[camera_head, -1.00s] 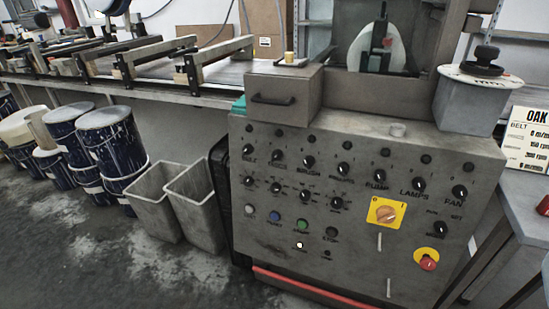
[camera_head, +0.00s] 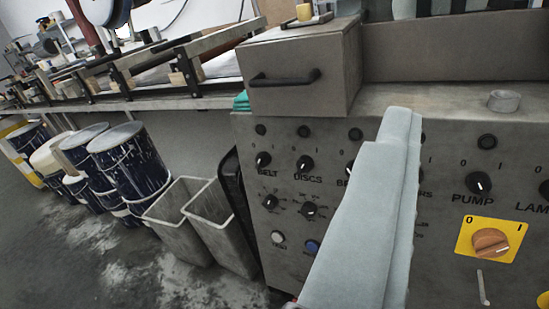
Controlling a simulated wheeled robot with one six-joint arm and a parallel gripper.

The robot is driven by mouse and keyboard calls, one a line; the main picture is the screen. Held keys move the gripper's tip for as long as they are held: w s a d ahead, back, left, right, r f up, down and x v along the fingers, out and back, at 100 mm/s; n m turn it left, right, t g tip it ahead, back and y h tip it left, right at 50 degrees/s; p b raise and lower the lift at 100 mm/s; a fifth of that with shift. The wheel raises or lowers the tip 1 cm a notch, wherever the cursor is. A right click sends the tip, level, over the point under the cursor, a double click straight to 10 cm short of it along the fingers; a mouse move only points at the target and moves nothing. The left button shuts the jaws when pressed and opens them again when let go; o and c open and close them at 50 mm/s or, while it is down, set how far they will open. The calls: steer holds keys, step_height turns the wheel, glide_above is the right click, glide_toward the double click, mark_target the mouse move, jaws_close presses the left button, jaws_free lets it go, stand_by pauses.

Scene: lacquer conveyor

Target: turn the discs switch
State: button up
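The discs switch (camera_head: 305,163) is a small black knob with a light pointer mark, above the label DISCS on the grey control panel (camera_head: 250,215). It is in plain view, left of the middle; its exact setting is too small to read surely. My gripper (camera_head: 393,130) shows as a pale grey-blue shape rising from the bottom edge in front of the panel, to the right of the discs switch and apart from it in the picture. Its fingers cannot be made out separately, so open or shut does not show. It partly hides the knob and label right of DISCS.
The belt switch (camera_head: 263,160) sits close left of the discs switch. The pump switch (camera_head: 478,183) and a yellow-plated orange rotary switch (camera_head: 490,243) are at right. A drawer box with a black handle (camera_head: 284,79) stands above. Grey bins (camera_head: 185,225) stand left.

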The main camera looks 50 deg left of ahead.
steer(key=w+a+f, duration=0.2)
steer(key=a+f, duration=0.4)
steer(key=w+a+f, duration=0.3)
steer(key=a+f, duration=0.3)
glide_toward(301, 171)
steer(key=shift+y, duration=0.3)
steer(key=x, duration=0.9)
steer(key=shift+w, duration=0.25)
steer(key=c, duration=1)
steer(key=shift+o, duration=0.2)
